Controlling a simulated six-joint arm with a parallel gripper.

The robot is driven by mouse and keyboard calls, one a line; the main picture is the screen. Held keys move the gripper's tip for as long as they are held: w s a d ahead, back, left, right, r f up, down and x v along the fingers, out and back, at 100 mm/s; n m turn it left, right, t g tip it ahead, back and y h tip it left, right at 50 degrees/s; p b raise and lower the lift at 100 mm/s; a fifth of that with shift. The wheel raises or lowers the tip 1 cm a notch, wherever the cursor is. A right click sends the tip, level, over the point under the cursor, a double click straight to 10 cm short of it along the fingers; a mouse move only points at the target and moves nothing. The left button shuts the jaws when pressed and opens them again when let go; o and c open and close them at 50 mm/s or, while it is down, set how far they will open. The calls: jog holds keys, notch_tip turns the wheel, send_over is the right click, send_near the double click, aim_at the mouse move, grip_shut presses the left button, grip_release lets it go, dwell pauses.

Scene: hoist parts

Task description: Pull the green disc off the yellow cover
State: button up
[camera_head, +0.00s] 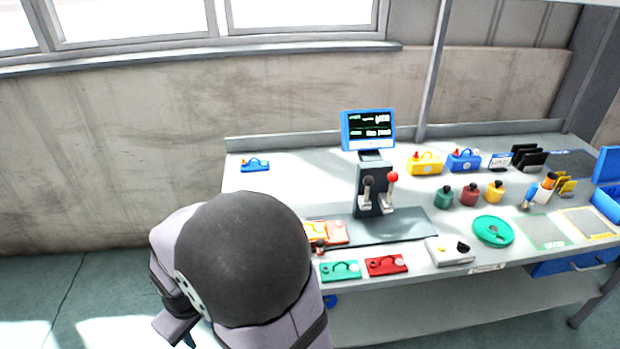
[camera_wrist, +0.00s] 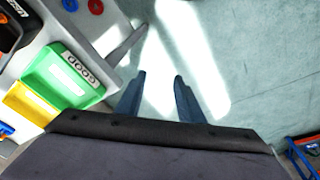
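A round green disc-like dish (camera_head: 493,231) lies on the bench right of centre in the head view, with a small piece on it. I cannot tell which is the yellow cover, and I see no green disc seated on either. My gripper (camera_wrist: 157,90) is open and empty in the wrist view, its two dark blue fingers apart over bare floor. In the head view my arm hides the fingertips.
A screen (camera_head: 368,130) and a lever stand (camera_head: 374,195) rise mid-bench. Green (camera_head: 340,270) and red (camera_head: 386,265) plates lie at the front edge. In the wrist view a green bin (camera_wrist: 65,75) marked GOOD and a yellow bin (camera_wrist: 28,103) are at left.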

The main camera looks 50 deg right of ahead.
jog(key=w+d+r+n+p, duration=0.2)
jog(key=w+d+r+p, duration=0.1)
jog(key=w+d+r, duration=0.3)
jog(key=w+d+n+g+h, duration=0.2)
jog(key=d+n, duration=0.1)
jog(key=d, duration=1.1)
jog(key=s+d+n+g, duration=0.1)
jog(key=s+d, duration=0.1)
jog(key=d, duration=0.4)
jog(key=s+d+n+g, duration=0.1)
jog(key=s+d, duration=0.1)
jog(key=d, duration=0.5)
jog(key=s+d+n+g, duration=0.1)
jog(key=s+d, duration=0.1)
jog(key=d, duration=0.5)
jog(key=shift+s+d+h, duration=0.15)
jog(key=shift+d+h, duration=0.05)
jog(key=shift+h, duration=0.2)
jog(key=shift+s+d, duration=0.15)
jog(key=shift+p+x, duration=1.1)
jog(key=shift+x, duration=2.5)
jog(key=c, duration=0.9)
